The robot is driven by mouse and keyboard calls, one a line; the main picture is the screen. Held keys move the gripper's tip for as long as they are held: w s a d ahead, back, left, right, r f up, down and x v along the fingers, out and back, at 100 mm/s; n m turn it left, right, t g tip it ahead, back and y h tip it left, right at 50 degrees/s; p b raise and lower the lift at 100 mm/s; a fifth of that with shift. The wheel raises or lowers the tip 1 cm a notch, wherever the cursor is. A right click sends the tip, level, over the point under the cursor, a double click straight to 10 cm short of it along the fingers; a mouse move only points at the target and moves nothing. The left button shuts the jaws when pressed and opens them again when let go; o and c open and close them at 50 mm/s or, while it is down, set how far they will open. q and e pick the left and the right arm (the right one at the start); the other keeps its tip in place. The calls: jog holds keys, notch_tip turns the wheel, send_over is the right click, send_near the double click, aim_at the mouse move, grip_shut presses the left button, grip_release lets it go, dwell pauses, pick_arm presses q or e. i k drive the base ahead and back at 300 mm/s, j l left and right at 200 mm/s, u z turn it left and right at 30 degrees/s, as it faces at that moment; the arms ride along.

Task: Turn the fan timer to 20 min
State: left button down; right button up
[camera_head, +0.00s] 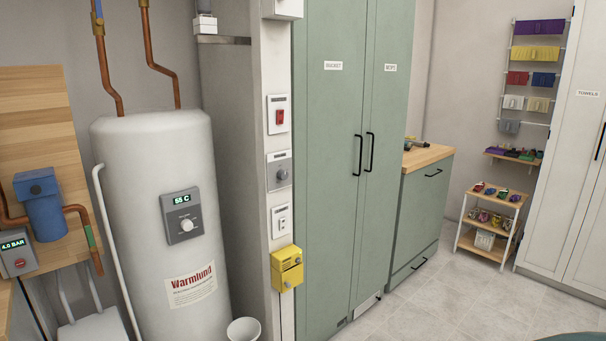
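A grey wall plate with a round knob (283,175) is on the narrow white wall strip between the water heater and the green cabinet. It looks like the fan timer, but its label and the knob's setting are too small to read. Above it is a white plate with a red switch (280,117). Below it is a white plate with a small switch or socket (282,221). Neither of my grippers is in view.
A white water heater (150,150) with a display reading 55 C (181,199) stands left of the strip. A yellow box (287,268) sits low on the strip, with a white bin (244,330) below. A tall green cabinet (330,120) stands right. Tiled floor (450,300) is clear.

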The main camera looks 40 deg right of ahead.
aim_at(282, 174)
jog(key=z, duration=1)
jog(key=i+l+u, duration=0.15)
jog(key=l, duration=0.25)
jog(key=i, duration=0.1)
